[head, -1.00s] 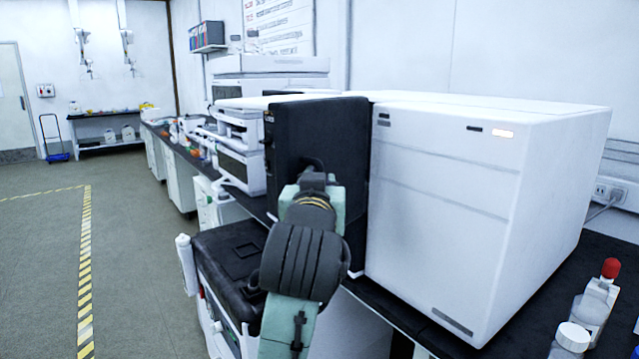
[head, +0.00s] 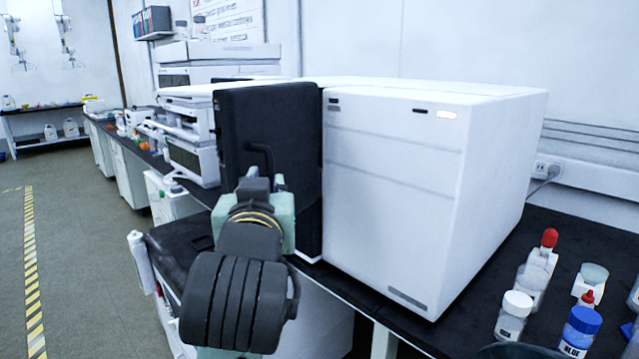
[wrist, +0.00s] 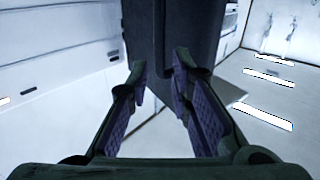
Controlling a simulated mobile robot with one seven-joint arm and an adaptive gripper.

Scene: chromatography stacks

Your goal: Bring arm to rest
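My gripper shows in the wrist view (wrist: 160,75) with its two purple-padded fingers spread apart and nothing between them. Beyond the fingertips stands the dark front panel (wrist: 165,40) of the instrument. In the head view my arm reaches forward from the bottom, and its end (head: 262,185) is in front of the black panel (head: 285,130), close to a dark curved handle (head: 262,155). I cannot tell whether it touches the panel. The fingers themselves are mostly hidden by my wrist in the head view.
A large white instrument (head: 400,190) stands on the black bench (head: 585,240) right of the panel. The floor (head: 90,240) at left is open.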

